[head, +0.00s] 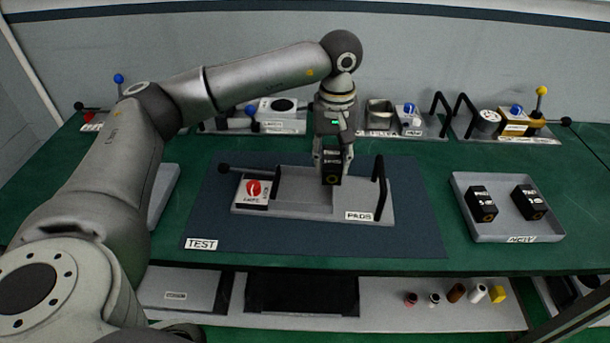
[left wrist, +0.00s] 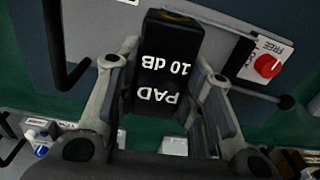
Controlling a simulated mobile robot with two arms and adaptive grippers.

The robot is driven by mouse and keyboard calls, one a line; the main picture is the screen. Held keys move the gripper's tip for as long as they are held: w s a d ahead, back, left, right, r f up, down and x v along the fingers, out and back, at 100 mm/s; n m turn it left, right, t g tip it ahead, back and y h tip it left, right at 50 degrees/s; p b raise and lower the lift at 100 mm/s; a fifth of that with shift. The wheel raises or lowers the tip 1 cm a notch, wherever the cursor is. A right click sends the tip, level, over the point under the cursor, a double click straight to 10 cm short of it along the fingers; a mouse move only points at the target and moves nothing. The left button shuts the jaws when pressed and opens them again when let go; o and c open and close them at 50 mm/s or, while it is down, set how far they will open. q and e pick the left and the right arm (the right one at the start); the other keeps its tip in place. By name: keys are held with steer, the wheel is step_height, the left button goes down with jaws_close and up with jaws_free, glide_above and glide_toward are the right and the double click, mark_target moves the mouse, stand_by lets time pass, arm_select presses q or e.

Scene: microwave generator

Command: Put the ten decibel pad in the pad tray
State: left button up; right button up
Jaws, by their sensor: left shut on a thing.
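A black block, the ten decibel pad (head: 331,177), is held upright between the fingers of my left gripper (head: 331,158). In the left wrist view the pad (left wrist: 168,72) reads "PAD 10 dB" upside down, with both fingers (left wrist: 165,85) closed on its sides. The grey pad tray (head: 308,206), labelled PADS, lies on the dark TEST mat. The pad is over the tray's right part, near the black handle; I cannot tell whether it touches the floor. My right gripper is out of view.
A red FREE/LOCK knob (head: 254,188) with a black lever sits at the tray's left end. A black handle (head: 379,187) rises at its right end. A grey NEW tray (head: 508,226) at right holds two black pads. Several fixtures line the back.

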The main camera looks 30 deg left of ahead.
mark_target(305, 191)
arm_select(q)
steer(key=a+f, duration=0.1)
steer(key=f, duration=0.1)
steer(key=a+f+p, duration=0.1)
steer(key=a, duration=0.1)
steer(key=a+f, duration=0.2)
steer(key=shift+s+a+f+p, duration=0.25)
steer(key=shift+f+p, duration=0.05)
steer(key=shift+a+f, duration=0.2)
steer(key=shift+f, duration=0.1)
steer(key=f, duration=0.1)
steer(key=f+p, duration=0.2)
steer(key=shift+s+a, duration=0.1)
steer(key=shift+a, duration=0.15)
steer(key=shift+f, duration=0.5)
steer(key=o, duration=0.9)
steer(key=shift+o, duration=1.3)
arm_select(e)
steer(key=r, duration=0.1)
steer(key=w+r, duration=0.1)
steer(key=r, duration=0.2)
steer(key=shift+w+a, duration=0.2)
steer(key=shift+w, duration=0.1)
arm_select(q)
steer(key=shift+r, duration=0.1)
